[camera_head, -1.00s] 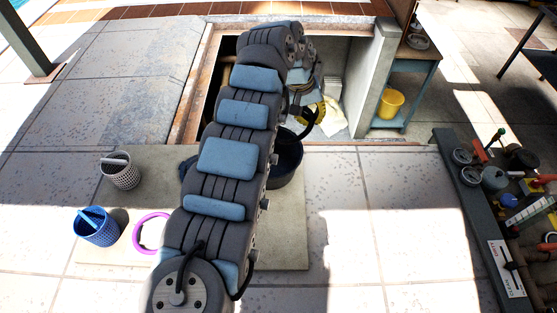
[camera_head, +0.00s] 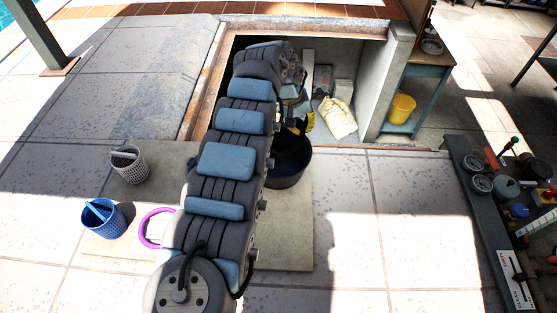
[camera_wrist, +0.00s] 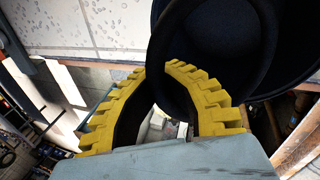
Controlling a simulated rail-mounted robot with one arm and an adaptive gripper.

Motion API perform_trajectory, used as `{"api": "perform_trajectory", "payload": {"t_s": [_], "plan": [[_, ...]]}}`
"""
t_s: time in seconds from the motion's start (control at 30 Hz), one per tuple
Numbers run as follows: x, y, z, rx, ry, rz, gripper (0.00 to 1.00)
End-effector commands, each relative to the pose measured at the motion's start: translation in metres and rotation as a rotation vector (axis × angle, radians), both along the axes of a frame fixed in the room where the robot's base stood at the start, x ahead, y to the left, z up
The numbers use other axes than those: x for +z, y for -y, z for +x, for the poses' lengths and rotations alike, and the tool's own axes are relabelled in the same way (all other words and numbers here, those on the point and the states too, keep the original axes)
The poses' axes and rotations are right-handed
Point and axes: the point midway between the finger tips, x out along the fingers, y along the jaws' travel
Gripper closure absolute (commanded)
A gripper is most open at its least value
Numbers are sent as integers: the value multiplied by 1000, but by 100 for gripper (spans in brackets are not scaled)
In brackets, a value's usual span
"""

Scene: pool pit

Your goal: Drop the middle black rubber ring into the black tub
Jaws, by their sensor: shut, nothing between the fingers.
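The black tub (camera_head: 290,180) stands on the floor slab right of my arm, near the pit's front edge, partly hidden by the arm. Its dark round shape fills the upper right of the wrist view (camera_wrist: 218,45). My gripper (camera_wrist: 157,70) has yellow toothed fingers, shut at the tips with nothing between them. In the head view the gripper (camera_head: 308,123) is over the tub's far side. A dark curved band crosses in front of the tub beside the fingers in the wrist view; I cannot tell whether it is a black rubber ring or the tub's rim.
A grey perforated basket (camera_head: 130,166), a blue basket (camera_head: 104,218) and a purple ring (camera_head: 152,228) are left of my arm. The open pit behind holds a pale sack (camera_head: 338,117). A yellow bucket (camera_head: 401,108) stands on a shelf at right. Pipework and gauges fill the lower right.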

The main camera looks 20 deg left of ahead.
Motion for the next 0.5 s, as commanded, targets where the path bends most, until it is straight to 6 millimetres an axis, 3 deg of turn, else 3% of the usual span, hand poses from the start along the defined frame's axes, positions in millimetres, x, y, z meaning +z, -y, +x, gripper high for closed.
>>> {"api": "perform_trajectory", "payload": {"t_s": [0.37, 0.5], "plan": [[-5, 0, 0, 1, 2, 0, 98], [-5, 0, 0, 1, 2, 0, 63]]}}
